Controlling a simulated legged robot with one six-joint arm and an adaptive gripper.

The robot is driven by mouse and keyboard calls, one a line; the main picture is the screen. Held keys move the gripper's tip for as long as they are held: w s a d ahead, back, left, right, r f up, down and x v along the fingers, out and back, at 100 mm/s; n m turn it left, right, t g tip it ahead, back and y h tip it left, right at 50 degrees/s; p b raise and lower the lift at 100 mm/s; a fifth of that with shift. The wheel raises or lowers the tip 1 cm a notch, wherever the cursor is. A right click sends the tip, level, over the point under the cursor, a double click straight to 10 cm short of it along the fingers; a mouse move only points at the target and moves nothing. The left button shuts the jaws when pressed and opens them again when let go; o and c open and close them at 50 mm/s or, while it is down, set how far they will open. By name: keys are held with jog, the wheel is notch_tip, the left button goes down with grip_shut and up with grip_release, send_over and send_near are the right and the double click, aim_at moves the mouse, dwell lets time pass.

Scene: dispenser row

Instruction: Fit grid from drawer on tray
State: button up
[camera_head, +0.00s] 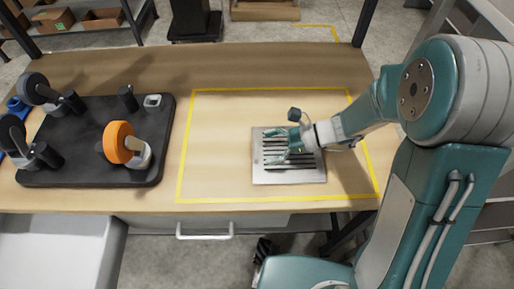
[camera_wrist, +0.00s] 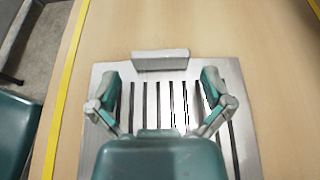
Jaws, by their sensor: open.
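A flat silver metal plate with several dark parallel slots (camera_head: 315,172) lies on the wooden table inside the yellow outline. It also shows in the wrist view (camera_wrist: 245,135), with a raised grey block (camera_wrist: 160,60) at its far edge. I cannot tell whether this plate is the grid, the tray or both together. My gripper (camera_head: 283,142) is over the plate, fingers spread and nothing between them; in the wrist view (camera_wrist: 160,82) its fingers flank the slots. My gripper hides part of the plate. A drawer with a white handle (camera_head: 205,234) is under the table's front edge and appears shut.
A black board (camera_head: 85,178) at the left holds an orange wheel (camera_head: 117,142) and several dark fittings. Yellow tape (camera_head: 185,150) marks a rectangle, with bare wood left of the plate. A shelf with boxes (camera_head: 75,20) stands at the back left.

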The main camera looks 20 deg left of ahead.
jog(key=v, duration=0.8)
jog(key=shift+d, duration=0.25)
jog(key=shift+r, duration=0.15)
jog(key=s+d+r+n+t+h, duration=0.5)
jog(key=s+d+r+n+h, duration=0.1)
jog(key=d+n, duration=0.1)
jog(key=s+d+r+n+t+h, duration=0.4)
jog(key=s+d+r+n+h, duration=0.2)
jog(key=d, duration=0.3)
jog(key=shift+d+r+n+t+h, duration=0.3)
jog(key=shift+r+n+t+h, duration=0.15)
jog(key=shift+n, duration=0.25)
jog(key=shift+c, duration=0.3)
